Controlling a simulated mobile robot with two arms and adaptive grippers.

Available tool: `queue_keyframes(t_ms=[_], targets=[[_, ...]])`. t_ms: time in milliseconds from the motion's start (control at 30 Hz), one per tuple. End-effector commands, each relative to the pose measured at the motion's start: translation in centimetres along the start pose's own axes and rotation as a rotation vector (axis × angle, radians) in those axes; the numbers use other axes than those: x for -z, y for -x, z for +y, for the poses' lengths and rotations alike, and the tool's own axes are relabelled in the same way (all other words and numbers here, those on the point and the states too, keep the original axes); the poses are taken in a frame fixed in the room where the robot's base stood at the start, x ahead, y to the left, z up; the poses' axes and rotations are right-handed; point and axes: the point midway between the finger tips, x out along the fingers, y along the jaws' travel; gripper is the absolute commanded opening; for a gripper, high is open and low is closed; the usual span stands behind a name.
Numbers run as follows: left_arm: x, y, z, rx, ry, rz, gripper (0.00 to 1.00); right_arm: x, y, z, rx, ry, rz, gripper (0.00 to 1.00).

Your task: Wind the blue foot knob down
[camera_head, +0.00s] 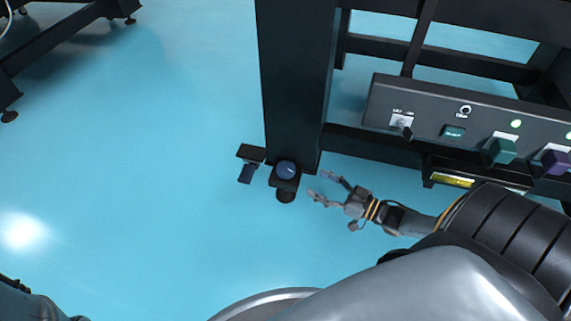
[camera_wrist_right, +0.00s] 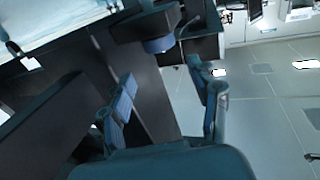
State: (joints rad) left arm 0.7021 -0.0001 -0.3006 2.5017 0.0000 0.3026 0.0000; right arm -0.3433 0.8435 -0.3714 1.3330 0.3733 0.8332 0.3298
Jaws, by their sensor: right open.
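The blue foot knob (camera_head: 286,169) is a round cap on a dark bracket at the foot of the black table leg (camera_head: 293,90), above a dark round foot (camera_head: 286,196). My right gripper (camera_head: 319,184) is open and empty, just right of the knob, its fingers pointing left at it with a gap between. In the right wrist view, a blue knob (camera_wrist_right: 158,46) shows under a dark block, beyond and between my open fingers (camera_wrist_right: 160,78). My left gripper is not in view.
A small dark bracket with a bluish block (camera_head: 246,173) sits left of the knob. A control panel (camera_head: 440,112) with a switch, a green knob (camera_head: 499,151) and a purple knob (camera_head: 555,162) hangs above my right arm. Blue floor (camera_head: 150,170) at left is clear.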

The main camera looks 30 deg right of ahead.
Motion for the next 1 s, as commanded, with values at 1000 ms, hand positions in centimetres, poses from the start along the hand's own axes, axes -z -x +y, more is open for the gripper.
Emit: queue_keyframes(t_ms=[1000], targets=[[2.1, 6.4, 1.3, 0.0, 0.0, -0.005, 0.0, 0.0, -11.8, 0.0, -0.001, 0.0, -0.001, 0.61]])
